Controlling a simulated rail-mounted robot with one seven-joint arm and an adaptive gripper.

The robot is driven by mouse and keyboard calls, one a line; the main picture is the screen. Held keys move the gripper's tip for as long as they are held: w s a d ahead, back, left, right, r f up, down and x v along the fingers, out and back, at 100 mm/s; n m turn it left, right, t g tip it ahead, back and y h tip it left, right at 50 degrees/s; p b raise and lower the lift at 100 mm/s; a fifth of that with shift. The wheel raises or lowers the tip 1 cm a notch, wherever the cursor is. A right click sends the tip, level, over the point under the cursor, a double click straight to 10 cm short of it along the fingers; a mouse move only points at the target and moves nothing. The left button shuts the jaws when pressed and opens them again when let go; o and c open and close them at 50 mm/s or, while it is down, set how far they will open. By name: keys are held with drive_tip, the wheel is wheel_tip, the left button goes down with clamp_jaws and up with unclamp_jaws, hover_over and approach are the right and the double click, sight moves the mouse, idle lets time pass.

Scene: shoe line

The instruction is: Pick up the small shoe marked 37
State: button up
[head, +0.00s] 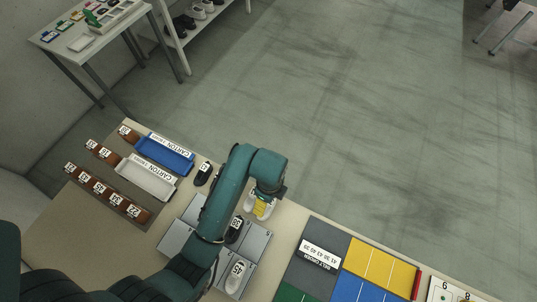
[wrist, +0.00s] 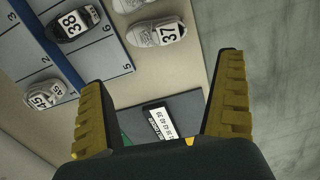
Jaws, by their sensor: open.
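The white shoe marked 37 (wrist: 158,32) lies on the bench near the top middle of the wrist view, its label facing up. A second white shoe (wrist: 128,4) beside it is cut off by the top edge. In the head view white shoe parts show on both sides of my yellow fingers; the 37 label cannot be read there. My gripper (wrist: 162,68) is open and empty, its fingers wide apart. In the head view my gripper (head: 262,207) hangs over the bench's far edge, close to the white shoes. Shoe 37 lies beyond the fingertips in the wrist view.
Shoe 38 (wrist: 72,23) and shoe 45 (wrist: 45,93) sit on grey numbered tiles. A dark shoe (head: 203,173) lies beside the white tray (head: 146,178) and blue tray (head: 165,153). A dark mat with a number card (head: 320,254) lies to the right.

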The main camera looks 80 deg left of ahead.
sight(268, 205)
wheel_tip(268, 205, down, 8)
drive_tip(key=shift+r+b, duration=0.25)
drive_tip(key=shift+b, duration=0.1)
drive_tip(key=f, duration=0.5)
drive_tip(key=shift+s+a+f+b, duration=0.15)
drive_tip(key=shift+s+f+b, duration=0.05)
drive_tip(key=shift+f+b, duration=0.15)
drive_tip(key=c, duration=1.2)
